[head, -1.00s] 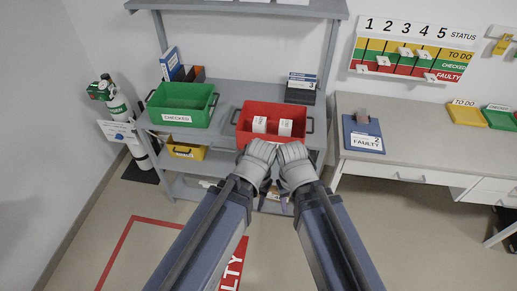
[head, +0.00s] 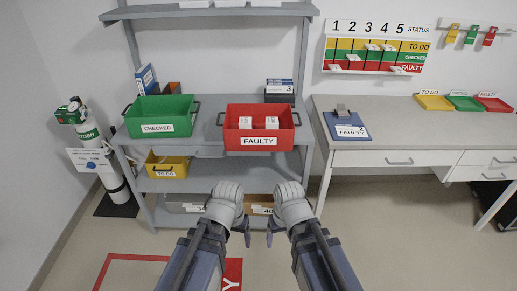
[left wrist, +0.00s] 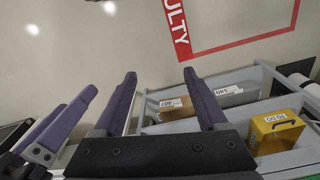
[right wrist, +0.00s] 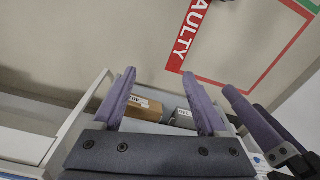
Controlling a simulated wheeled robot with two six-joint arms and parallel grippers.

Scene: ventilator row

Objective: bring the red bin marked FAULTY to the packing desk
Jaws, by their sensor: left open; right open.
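The red bin marked FAULTY (head: 287,141) stands on the middle shelf of the grey rack in the head view. It holds two white boxes (head: 272,122) and has a dark handle at each end. My left gripper (head: 241,234) and my right gripper (head: 275,234) are close together, in front of and below the bin in the picture, apart from it. Both are open and empty; their spread fingers show in the left wrist view (left wrist: 160,85) and right wrist view (right wrist: 158,80). A grey desk (head: 440,128) with drawers stands right of the rack; no label names it.
A green CHECKED bin (head: 180,117) stands left of the red one, with a yellow TO DO bin (head: 185,170) below. A clipboard (head: 346,126) lies on the desk's left end; small trays (head: 464,103) lie at its right. A gas cylinder (head: 112,175) stands left of the rack.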

